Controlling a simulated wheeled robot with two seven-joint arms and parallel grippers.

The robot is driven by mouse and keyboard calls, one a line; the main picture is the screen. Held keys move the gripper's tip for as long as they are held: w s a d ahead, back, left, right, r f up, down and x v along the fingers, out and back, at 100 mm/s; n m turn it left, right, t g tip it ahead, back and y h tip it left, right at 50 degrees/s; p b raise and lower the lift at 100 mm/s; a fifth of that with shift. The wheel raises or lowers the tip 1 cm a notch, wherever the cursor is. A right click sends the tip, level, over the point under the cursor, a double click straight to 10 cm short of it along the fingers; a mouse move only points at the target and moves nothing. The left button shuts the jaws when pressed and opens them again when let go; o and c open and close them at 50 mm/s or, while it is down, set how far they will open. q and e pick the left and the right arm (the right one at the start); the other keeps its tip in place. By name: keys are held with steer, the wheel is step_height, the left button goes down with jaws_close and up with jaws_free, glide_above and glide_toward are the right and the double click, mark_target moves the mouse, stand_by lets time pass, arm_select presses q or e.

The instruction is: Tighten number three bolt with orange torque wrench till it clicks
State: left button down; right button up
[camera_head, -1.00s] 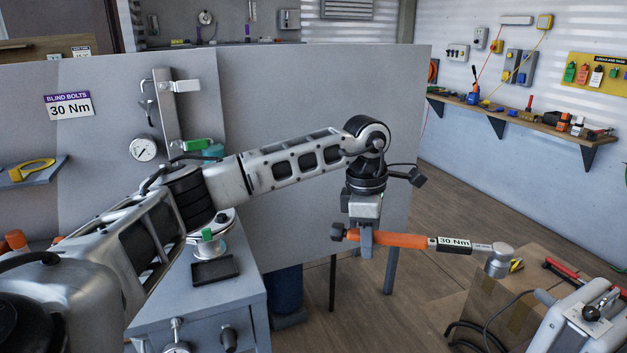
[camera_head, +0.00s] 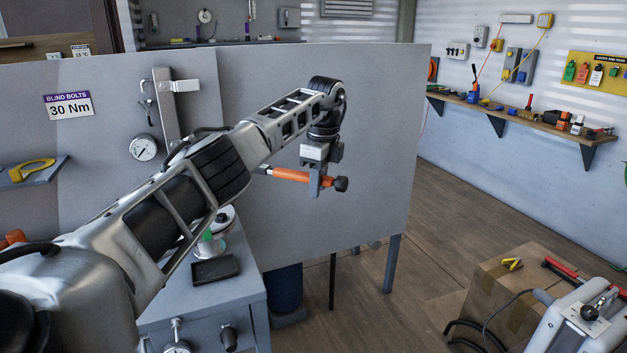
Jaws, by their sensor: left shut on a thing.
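The orange torque wrench (camera_head: 290,174) is held in front of the grey panel, roughly level, with its black knob end to the right. My left gripper (camera_head: 318,187) is shut around its orange handle near that end. A sign reading "BLIND BOLTS 30 Nm" (camera_head: 69,104) is on the grey panel at the left. No numbered bolt can be made out. My right gripper is not in view.
A grey panel (camera_head: 375,130) stands behind the wrench. A grey bench (camera_head: 225,300) with a black tray (camera_head: 216,270) is below my left arm. A round gauge (camera_head: 144,147) hangs on the panel. A cardboard box (camera_head: 495,290) stands at the lower right. Floor between is clear.

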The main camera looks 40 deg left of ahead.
arm_select(q)
steer(key=n, duration=0.1)
steer(key=a+n, duration=0.1)
steer(key=shift+s+r+n, duration=0.1)
steer(key=shift+n, duration=0.2)
steer(key=shift+f, duration=0.2)
step_height(320, 180, down, 5)
steer(key=shift+d, duration=0.25)
stand_by(0.4)
steer(key=shift+f+b, duration=0.4)
steer(key=shift+f, duration=0.85)
stand_by(0.3)
steer(key=shift+s+d, duration=0.25)
steer(key=shift+s, duration=0.05)
